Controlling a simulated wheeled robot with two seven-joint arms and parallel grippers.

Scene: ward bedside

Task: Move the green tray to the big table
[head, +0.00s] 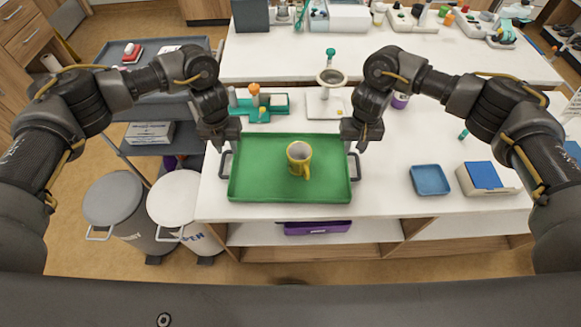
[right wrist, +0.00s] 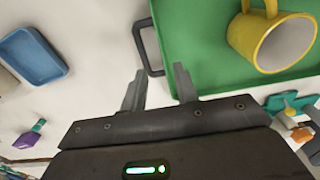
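The green tray (head: 250,188) lies flat on the near white table (head: 385,190), with a dark handle at each short side. A yellow mug (head: 300,160) stands on it; the mug (right wrist: 272,40) also shows in the right wrist view. My left gripper (head: 229,142) is open above the tray's left handle (head: 225,164). My right gripper (head: 356,140) is open above the right handle (head: 355,167). In the right wrist view, the right handle (right wrist: 146,48) is just beyond the spread, empty fingers (right wrist: 158,88). Another long white table (head: 270,60) stands behind.
A blue dish (head: 430,180) and a box with a blue top (head: 487,177) lie right of the tray. A teal holder (head: 280,104) and a scale-like stand (head: 325,103) are behind it. Bins (head: 180,200) and a grey cart (head: 155,85) stand left. The back table carries several items.

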